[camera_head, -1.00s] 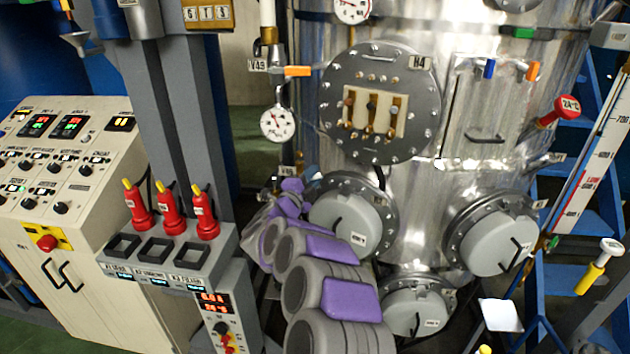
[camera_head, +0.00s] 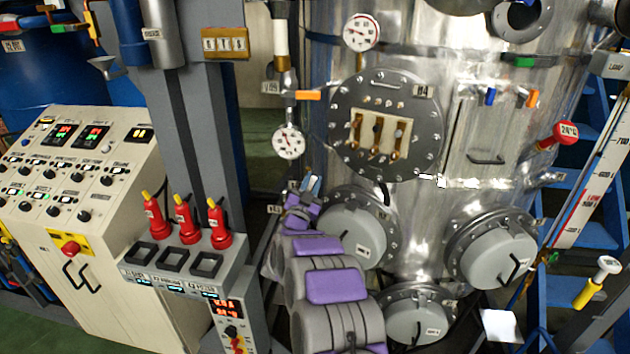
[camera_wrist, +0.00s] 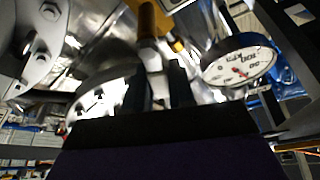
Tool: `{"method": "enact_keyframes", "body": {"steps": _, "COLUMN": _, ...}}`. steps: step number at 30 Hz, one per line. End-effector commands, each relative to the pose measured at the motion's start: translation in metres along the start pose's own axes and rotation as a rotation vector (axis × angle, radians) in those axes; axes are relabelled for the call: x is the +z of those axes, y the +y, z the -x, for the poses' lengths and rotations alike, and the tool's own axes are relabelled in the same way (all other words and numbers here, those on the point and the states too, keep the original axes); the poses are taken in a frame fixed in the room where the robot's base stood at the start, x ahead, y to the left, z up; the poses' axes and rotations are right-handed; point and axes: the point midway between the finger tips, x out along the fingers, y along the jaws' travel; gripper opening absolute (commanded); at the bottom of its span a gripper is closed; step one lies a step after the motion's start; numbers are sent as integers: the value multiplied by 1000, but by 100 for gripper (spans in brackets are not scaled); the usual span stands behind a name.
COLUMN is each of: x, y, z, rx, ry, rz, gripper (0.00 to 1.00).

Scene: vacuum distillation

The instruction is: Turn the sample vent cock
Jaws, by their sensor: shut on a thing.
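My gripper (camera_head: 311,185) is at the far end of my grey and purple arm, left of the steel vessel and just below a small round gauge (camera_head: 289,141). In the wrist view, my gripper's dark fingers (camera_wrist: 157,88) are shut on a pale metal piece, which I take to be the sample vent cock (camera_wrist: 150,55). A yellow-orange bar (camera_wrist: 148,18) rises above it. The fingertips' contact is dark and partly hidden. A gauge, perhaps the same one, shows close on the right in the wrist view (camera_wrist: 240,65).
An orange-handled valve (camera_head: 308,95) sits above the gauge, beside a bolted round flange (camera_head: 385,82). Grey round covers (camera_head: 352,238) lie close right of my arm. A post with red handles (camera_head: 219,225) and a control cabinet (camera_head: 85,160) stand on the left.

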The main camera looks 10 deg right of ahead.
Motion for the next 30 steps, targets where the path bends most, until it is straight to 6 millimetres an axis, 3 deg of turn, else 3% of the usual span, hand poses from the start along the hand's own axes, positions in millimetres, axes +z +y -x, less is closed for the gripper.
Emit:
{"method": "enact_keyframes", "body": {"steps": 12, "x": 4, "y": -12, "z": 1, "rx": -92, "ry": -8, "rz": 223, "gripper": 0}}
{"method": "enact_keyframes", "body": {"steps": 30, "x": 4, "y": -16, "z": 2, "rx": -114, "ry": -6, "rz": 270, "gripper": 0}}
